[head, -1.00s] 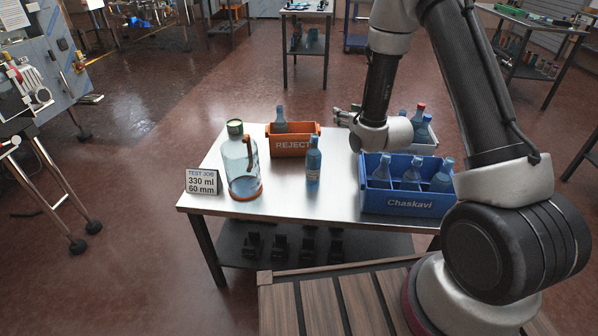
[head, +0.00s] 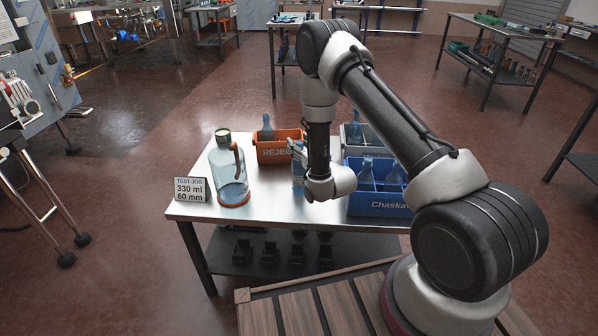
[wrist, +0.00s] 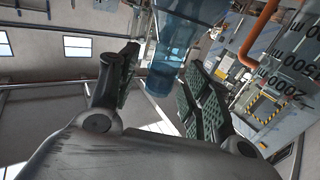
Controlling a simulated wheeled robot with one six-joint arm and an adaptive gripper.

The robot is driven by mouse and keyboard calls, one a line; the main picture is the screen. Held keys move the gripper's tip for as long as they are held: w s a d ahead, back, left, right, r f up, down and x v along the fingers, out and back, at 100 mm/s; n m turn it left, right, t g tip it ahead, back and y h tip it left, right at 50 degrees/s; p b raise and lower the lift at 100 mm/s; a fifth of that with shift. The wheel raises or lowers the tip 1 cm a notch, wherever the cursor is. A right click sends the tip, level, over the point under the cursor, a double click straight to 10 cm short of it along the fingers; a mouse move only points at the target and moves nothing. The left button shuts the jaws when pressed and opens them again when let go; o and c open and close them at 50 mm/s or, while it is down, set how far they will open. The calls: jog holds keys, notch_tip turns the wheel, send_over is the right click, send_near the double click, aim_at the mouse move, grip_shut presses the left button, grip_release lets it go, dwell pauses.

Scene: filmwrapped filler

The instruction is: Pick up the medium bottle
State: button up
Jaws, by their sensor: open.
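A blue bottle (head: 298,180) stands on the metal table (head: 262,208), mostly hidden behind my gripper in the head view. A large clear jug (head: 232,180) with an orange handle and dark cap stands to its left. My gripper (head: 297,150) is open beside the blue bottle. In the wrist view a translucent blue bottle (wrist: 178,45) shows beyond and between the spread fingers (wrist: 160,85), with no clear contact. The jug's orange handle and volume marks show at the right there. Other blue bottles stand in the crates.
An orange REJECT bin (head: 277,154) holding a bottle (head: 267,124) is behind. A blue Chaskavi crate (head: 374,204) with bottles (head: 367,170) is right, and a grey crate with a bottle (head: 355,132) behind it. A sign (head: 191,189) reads 330 ml, 60 mm.

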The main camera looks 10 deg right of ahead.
jog(key=shift+w, duration=0.35)
grip_shut()
